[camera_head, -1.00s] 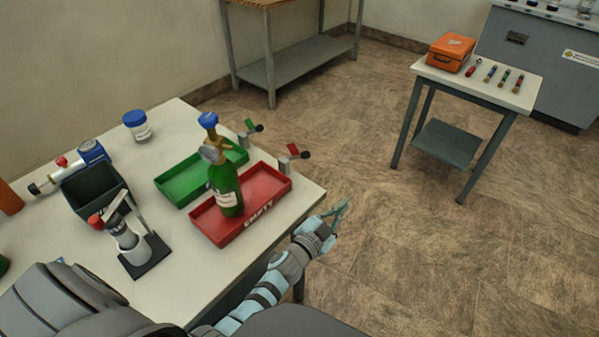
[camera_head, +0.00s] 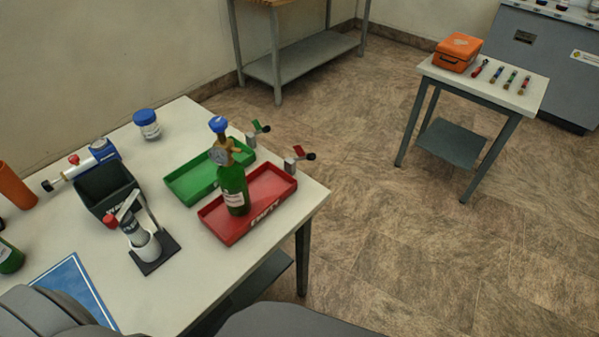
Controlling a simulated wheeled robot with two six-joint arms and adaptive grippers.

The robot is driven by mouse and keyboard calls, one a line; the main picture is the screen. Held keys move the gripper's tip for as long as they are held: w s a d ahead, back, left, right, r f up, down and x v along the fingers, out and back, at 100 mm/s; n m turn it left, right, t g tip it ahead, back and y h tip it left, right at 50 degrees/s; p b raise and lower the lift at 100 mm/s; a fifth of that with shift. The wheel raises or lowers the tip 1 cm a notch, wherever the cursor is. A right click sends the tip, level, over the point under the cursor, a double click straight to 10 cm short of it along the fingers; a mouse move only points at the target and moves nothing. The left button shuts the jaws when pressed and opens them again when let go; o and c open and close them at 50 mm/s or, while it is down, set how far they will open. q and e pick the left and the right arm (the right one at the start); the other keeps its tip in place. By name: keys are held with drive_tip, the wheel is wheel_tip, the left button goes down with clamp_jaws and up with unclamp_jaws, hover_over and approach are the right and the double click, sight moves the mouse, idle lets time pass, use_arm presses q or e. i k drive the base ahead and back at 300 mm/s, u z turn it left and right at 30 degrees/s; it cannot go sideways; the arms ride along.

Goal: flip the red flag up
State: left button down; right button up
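The red flag (camera_head: 298,151) is a small red plate on a short grey post at the far right corner of the red tray (camera_head: 283,196). It is tilted, and a black knob (camera_head: 310,156) sticks out to its right. A green flag (camera_head: 255,125) of the same kind stands behind it by the green tray (camera_head: 184,184). A green gas cylinder (camera_head: 234,190) with a gauge and blue knob stands upright in the red tray. Neither of my grippers is in view.
A black bin (camera_head: 94,196), a white-and-grey device on a black base (camera_head: 157,256), a blue-lidded jar (camera_head: 147,128) and a blue sheet (camera_head: 75,286) share the white table (camera_head: 200,285). The floor right of the table is clear. A side table with an orange case (camera_head: 458,53) stands beyond.

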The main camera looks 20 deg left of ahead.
sight(298, 149)
drive_tip(key=u, duration=2.4)
drive_tip(key=k, duration=0.95)
drive_tip(key=z, duration=1.25)
drive_tip(key=i, duration=0.5)
drive_tip(key=z, duration=0.05)
